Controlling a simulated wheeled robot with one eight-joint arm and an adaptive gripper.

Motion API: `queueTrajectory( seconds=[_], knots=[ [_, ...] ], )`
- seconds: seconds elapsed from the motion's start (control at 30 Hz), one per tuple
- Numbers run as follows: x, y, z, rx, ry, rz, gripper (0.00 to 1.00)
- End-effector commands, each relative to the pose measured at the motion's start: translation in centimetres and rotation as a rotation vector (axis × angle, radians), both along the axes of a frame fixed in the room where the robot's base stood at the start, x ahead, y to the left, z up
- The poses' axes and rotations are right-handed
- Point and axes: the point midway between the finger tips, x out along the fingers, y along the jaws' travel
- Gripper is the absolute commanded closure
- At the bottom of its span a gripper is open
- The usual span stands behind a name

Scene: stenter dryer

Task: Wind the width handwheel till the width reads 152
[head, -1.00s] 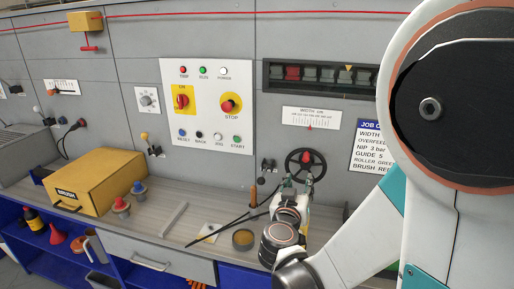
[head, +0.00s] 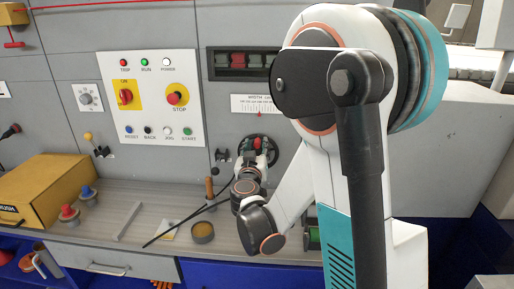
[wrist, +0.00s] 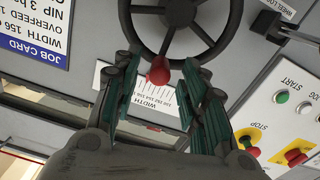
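The black width handwheel (wrist: 178,22) with its red knob (wrist: 158,72) fills the top of the wrist view. My open gripper (wrist: 159,68) has its two teal-lined fingers apart on either side of the knob; I cannot tell whether either touches it. In the head view my gripper and wrist hide much of the handwheel (head: 272,150). The white width scale (wrist: 150,98) shows between the fingers, upside down, its pointer reading not legible. It also shows in the head view (head: 250,104), partly behind my arm.
The job card (wrist: 42,35) seems to read width 156. A control panel (head: 151,97) with STOP button is left of the wheel. A wheel lock lever (wrist: 268,22) is close by. The bench holds a yellow brush box (head: 45,190), a round tin (head: 202,232) and a dark rod.

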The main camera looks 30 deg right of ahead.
Motion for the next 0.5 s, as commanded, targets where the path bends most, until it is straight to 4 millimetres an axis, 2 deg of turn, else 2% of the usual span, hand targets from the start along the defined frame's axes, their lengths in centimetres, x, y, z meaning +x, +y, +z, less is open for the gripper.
queueTrajectory(
  seconds=[0.2,0.5],
  knots=[
    [1.6,-1.2,0.0,0.0,0.0,-0.001,0.61],
    [1.9,-1.3,0.0,0.0,0.0,0.0,0.61]
  ],
)
